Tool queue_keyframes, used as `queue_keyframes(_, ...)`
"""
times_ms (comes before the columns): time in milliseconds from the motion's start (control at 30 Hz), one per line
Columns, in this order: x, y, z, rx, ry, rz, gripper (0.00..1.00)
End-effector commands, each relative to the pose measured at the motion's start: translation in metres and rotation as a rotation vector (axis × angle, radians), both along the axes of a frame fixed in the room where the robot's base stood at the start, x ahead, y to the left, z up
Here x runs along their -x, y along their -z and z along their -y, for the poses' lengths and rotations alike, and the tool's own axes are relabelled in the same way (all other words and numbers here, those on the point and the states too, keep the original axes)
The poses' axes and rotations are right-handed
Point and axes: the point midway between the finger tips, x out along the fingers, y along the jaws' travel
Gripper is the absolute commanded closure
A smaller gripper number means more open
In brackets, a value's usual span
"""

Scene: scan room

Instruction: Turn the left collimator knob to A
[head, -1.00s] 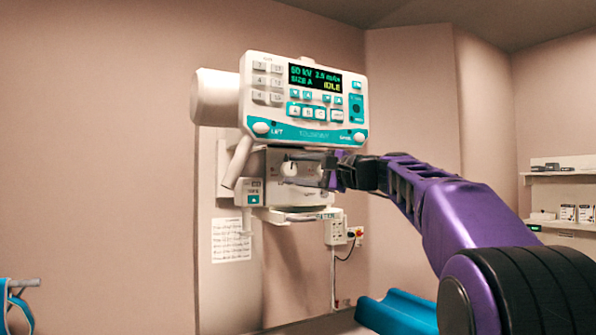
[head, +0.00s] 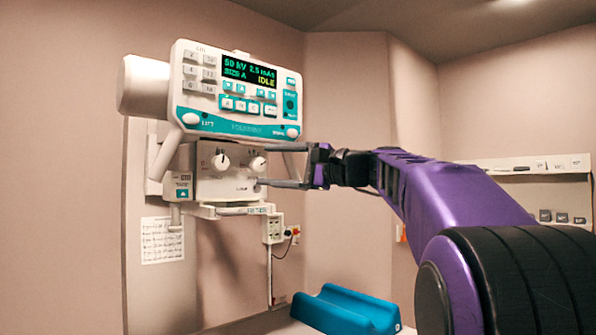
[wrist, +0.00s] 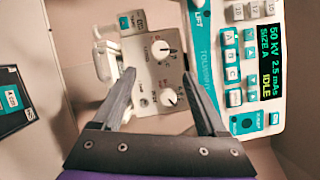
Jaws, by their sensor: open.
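The white collimator box (head: 205,187) hangs under the console and carries two round white knobs. The left knob (head: 221,161) has a dark mark pointing about straight up; its letters are too small to read. The right knob (head: 257,163) is beside it. In the wrist view, which is turned sideways, the left knob (wrist: 160,48) is above the right knob (wrist: 167,97). My gripper (head: 263,165) is open and empty, its fingers above and below the right knob's level in the head view. In the wrist view the gripper (wrist: 160,75) points at the panel between the knobs, apparently touching neither.
The control console (head: 235,90) overhangs the collimator and reads 50 kV, 2.5 mAs, SIZE A, IDLE. A white ledge (head: 232,210) is below the box. A wall socket box (head: 273,229) and a blue cushion (head: 345,310) are lower down. Shelves stand at right.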

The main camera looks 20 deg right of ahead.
Motion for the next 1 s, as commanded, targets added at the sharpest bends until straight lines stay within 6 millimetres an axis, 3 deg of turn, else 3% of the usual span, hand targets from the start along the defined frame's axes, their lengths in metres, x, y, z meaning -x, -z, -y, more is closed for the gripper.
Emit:
queue_keyframes(100, 0.017, 0.001, 0.021, 0.0, 0.004, 0.001, 0.25)
queue_keyframes(333, 0.036, 0.003, 0.041, 0.0, 0.001, 0.001, 0.25)
queue_keyframes(900, 0.039, 0.004, 0.044, 0.0, -0.001, 0.0, 0.25)
queue_keyframes(1000, 0.039, 0.012, 0.038, 0.015, -0.014, -0.006, 0.25)
